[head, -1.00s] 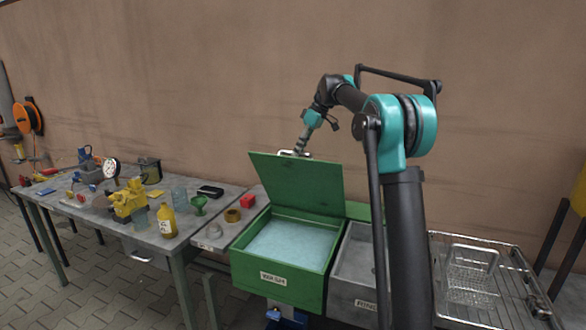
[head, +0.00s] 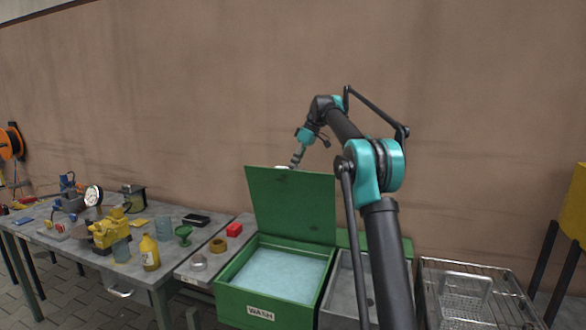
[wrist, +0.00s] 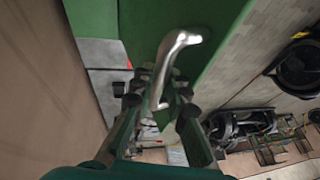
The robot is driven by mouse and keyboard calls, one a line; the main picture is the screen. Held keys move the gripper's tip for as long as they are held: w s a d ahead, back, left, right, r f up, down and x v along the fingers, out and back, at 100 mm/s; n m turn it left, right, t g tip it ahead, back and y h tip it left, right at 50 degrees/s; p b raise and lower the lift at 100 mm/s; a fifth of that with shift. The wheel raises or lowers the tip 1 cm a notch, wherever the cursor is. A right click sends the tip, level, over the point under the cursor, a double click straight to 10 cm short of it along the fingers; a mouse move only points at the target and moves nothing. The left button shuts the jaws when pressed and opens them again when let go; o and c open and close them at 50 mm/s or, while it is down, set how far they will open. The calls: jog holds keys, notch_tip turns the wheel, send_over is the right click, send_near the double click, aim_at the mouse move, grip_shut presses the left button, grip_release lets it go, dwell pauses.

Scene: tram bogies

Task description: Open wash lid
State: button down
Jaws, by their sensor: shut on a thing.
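The green wash lid (head: 291,204) stands raised, close to upright, at the back of the green wash tank (head: 246,310). The tank has a WASH label on its front and pale blue liquid (head: 272,272) inside. My gripper (head: 295,162) is at the lid's top edge. In the wrist view my gripper (wrist: 155,105) is shut on the silver lid handle (wrist: 172,58), which is fixed to the green lid (wrist: 225,30). In the head view the handle is mostly hidden behind the lid's top edge.
A grey rinse tank (head: 345,290) stands right of the wash tank, with a wire basket (head: 465,295) on a rack further right. A wall is behind.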

jog(key=c, duration=1.6)
grip_release()
jog(key=shift+w+d+f, duration=0.15)
jog(key=shift+f, duration=0.05)
jog(key=shift+o, duration=0.6)
jog(key=shift+r, duration=0.1)
jog(key=v, duration=0.7)
jog(key=shift+r, duration=0.2)
